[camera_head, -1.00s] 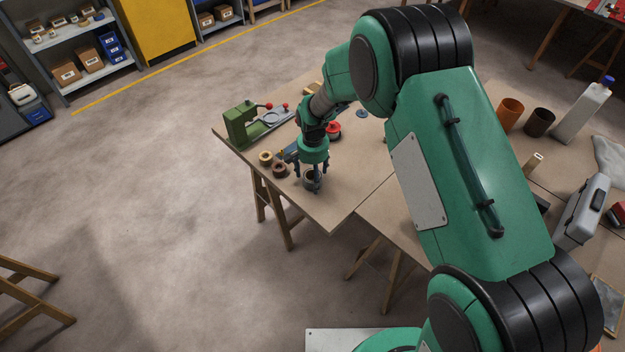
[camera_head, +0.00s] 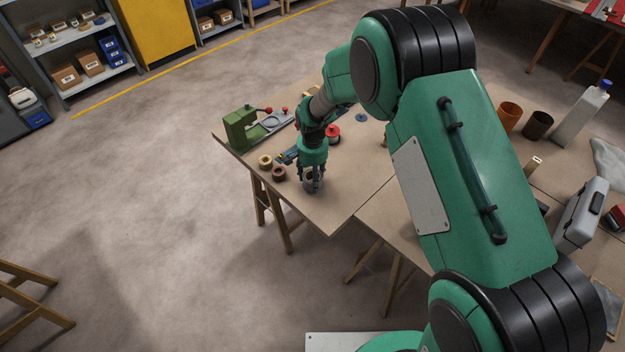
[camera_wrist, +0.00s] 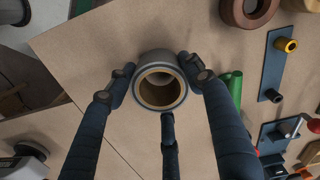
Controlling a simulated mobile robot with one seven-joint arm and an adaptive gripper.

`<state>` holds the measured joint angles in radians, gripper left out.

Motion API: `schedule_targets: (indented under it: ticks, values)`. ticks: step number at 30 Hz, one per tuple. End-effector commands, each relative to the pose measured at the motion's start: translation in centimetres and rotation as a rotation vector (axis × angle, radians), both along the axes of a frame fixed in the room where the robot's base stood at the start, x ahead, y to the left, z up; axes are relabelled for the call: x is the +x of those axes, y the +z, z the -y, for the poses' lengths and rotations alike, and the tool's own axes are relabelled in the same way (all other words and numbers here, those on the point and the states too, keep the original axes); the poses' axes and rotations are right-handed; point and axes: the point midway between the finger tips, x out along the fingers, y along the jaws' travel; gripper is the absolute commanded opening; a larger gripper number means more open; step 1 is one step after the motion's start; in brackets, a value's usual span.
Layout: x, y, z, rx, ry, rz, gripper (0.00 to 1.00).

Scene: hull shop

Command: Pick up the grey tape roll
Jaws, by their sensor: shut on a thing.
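The grey tape roll (camera_wrist: 159,62) is a grey ring with a tan inner core. In the wrist view it sits between my fingers, its opening facing the camera. My gripper (camera_wrist: 160,78) is shut on it, with one finger pressed against each side and a third finger below it in the picture. In the head view my gripper (camera_head: 312,180) is low over the near left part of the table, and the grey tape roll (camera_head: 314,186) shows partly hidden under the fingers. I cannot tell whether the roll still touches the table.
A brown roll (camera_head: 279,174) and a tan roll (camera_head: 265,162) lie just left of my gripper. A green machine (camera_head: 241,128) stands behind them, and a red-topped spool (camera_head: 333,134) is behind my wrist. The table's bare front corner (camera_head: 335,218) is clear.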

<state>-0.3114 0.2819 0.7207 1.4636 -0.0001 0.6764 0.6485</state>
Motion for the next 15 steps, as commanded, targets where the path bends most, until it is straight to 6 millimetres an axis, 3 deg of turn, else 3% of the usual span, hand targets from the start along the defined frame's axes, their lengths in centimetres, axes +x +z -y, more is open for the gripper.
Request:
schedule_targets:
  ticks: [5, 15]
  values:
    - [0.1, 2.9, 0.0, 0.001, 0.000, 0.003, 0.26]
    - [-6.1, 3.1, 1.9, 0.001, 0.000, 0.001, 0.26]
